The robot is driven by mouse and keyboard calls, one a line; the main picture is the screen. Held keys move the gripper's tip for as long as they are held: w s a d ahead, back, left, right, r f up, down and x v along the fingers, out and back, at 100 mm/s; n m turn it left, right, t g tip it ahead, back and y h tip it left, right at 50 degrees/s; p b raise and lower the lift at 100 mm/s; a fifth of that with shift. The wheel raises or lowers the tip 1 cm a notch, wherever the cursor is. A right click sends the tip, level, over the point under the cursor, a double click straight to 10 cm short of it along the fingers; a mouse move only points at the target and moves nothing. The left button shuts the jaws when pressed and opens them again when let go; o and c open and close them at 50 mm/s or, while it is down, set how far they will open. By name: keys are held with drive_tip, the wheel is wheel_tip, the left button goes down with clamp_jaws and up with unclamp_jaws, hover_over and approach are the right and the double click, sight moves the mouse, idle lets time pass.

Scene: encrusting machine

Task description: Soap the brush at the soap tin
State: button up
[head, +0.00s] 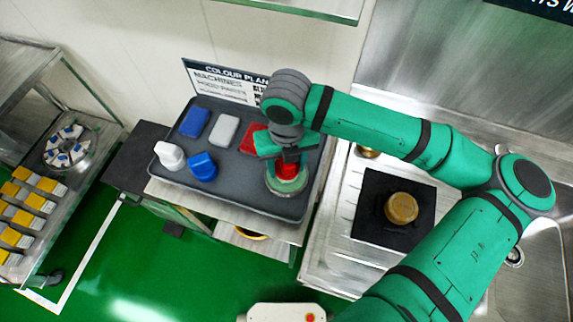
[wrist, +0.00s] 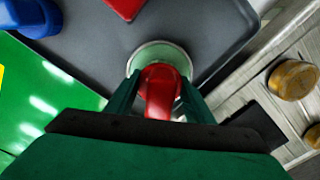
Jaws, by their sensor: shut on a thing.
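My gripper (head: 283,160) is shut on a red brush (head: 289,171) over the right part of the grey tray. In the wrist view the red brush (wrist: 160,92) sits between my two green fingers (wrist: 158,100). The soap tin (head: 286,184) is a round pale green dish on the tray, right below the brush. It also shows in the wrist view (wrist: 137,62), around the brush's lower end. The brush appears to be in or just over the tin; whether it touches the soap is hidden.
The grey tray (head: 238,196) also holds a blue block (head: 194,122), a white block (head: 224,130), a red block (head: 248,138), a white brush (head: 170,155) and a blue brush (head: 203,166). A brass-coloured round part (head: 401,208) stands on a black mat (head: 366,218) to the right.

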sight(287, 166)
drive_tip(key=shift+r, duration=3.1)
drive_tip(key=shift+s, duration=0.1)
